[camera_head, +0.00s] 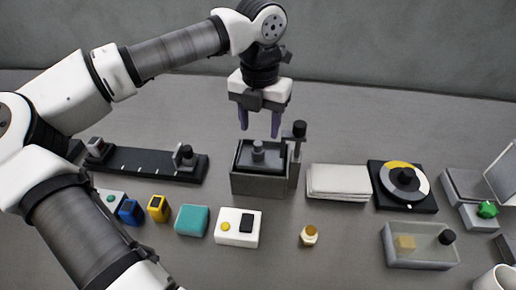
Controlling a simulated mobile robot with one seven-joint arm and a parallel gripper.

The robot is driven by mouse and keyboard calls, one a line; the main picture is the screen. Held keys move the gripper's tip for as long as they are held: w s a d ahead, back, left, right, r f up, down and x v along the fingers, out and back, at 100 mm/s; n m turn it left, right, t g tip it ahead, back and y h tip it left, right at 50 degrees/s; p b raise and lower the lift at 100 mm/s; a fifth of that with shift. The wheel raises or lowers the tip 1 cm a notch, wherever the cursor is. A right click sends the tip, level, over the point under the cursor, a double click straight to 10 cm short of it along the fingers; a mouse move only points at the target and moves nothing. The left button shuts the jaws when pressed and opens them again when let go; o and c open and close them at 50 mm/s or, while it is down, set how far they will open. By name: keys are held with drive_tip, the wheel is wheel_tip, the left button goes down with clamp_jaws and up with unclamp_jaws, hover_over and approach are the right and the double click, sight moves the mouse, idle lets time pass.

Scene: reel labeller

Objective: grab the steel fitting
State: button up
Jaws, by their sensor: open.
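A short grey cylinder with a wider base, which looks like the steel fitting (258,151), stands upright in the dark recessed top of a grey box (262,186) near the middle of the table. My gripper (260,132) points down just above it. Its two purple-grey fingers are apart, one on each side of the fitting's line, with nothing between them. The fingertips appear slightly higher than the fitting's top; whether the right finger is in front of or behind the box's post cannot be told.
A black-capped post (299,131) rises at the box's right rear corner, close to my right finger. A white stack (338,180) and a round dial (404,181) lie to the right. A black rail (140,164) lies left. Small blocks and a white box (231,237) stand in front.

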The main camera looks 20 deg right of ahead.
sight(258, 143)
drive_tip(key=shift+s+a+f+p, duration=0.1)
drive_tip(key=shift+f+p, duration=0.4)
drive_tip(key=shift+f, duration=0.95)
drive_tip(key=shift+a+f+p, duration=0.1)
drive_tip(key=shift+f+p, duration=0.4)
drive_tip(key=shift+f, duration=0.9)
drive_tip(key=c, duration=1.1)
drive_tip(key=shift+r, duration=0.15)
